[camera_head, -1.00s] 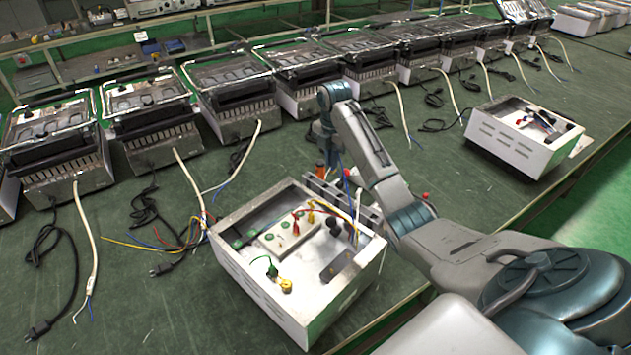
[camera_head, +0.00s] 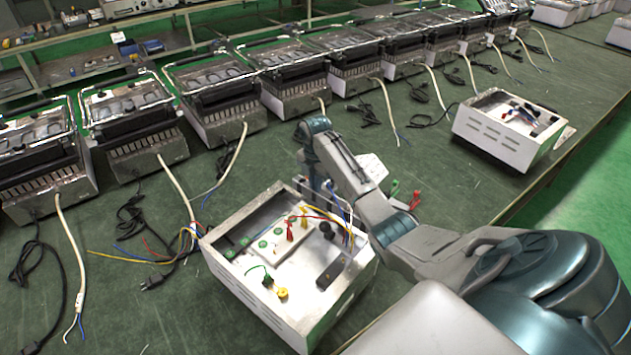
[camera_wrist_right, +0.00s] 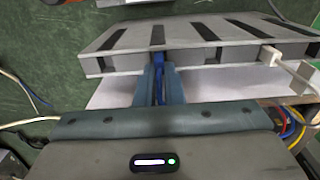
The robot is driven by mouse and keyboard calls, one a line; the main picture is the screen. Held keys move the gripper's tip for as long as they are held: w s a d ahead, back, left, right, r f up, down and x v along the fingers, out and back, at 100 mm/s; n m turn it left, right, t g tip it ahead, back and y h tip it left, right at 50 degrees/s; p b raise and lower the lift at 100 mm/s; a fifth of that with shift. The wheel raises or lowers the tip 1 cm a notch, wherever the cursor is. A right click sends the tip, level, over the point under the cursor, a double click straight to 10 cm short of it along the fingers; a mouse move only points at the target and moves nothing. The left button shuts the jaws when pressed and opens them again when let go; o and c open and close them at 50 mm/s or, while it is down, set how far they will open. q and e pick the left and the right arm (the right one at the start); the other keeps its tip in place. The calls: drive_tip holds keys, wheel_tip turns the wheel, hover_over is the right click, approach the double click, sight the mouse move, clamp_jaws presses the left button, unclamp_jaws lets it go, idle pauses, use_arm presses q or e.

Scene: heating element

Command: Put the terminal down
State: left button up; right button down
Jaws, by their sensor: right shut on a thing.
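My right gripper (camera_wrist_right: 158,88) is shut on a small blue terminal (camera_wrist_right: 159,66), which shows between its blue-grey fingers in the right wrist view. The terminal is at the near face of a grey slotted block (camera_wrist_right: 190,35). I cannot tell whether it touches the block or is inside a slot. In the head view the right arm reaches behind the open white box (camera_head: 235,285), and its fingertips and the terminal are not clear. Blue, red and yellow wires (camera_head: 325,215) run in the box near the gripper. My left gripper is not in view.
A green piece (camera_head: 394,187) and a red piece (camera_head: 416,198) stand beyond the arm. A second white box (camera_head: 495,140) stands at the right. A row of heaters (camera_head: 215,95) with loose cables lines the back.

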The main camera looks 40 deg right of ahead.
drive_tip(key=shift+f, duration=0.1)
drive_tip(key=c, duration=1.5)
unclamp_jaws()
drive_tip(key=shift+c, duration=0.2)
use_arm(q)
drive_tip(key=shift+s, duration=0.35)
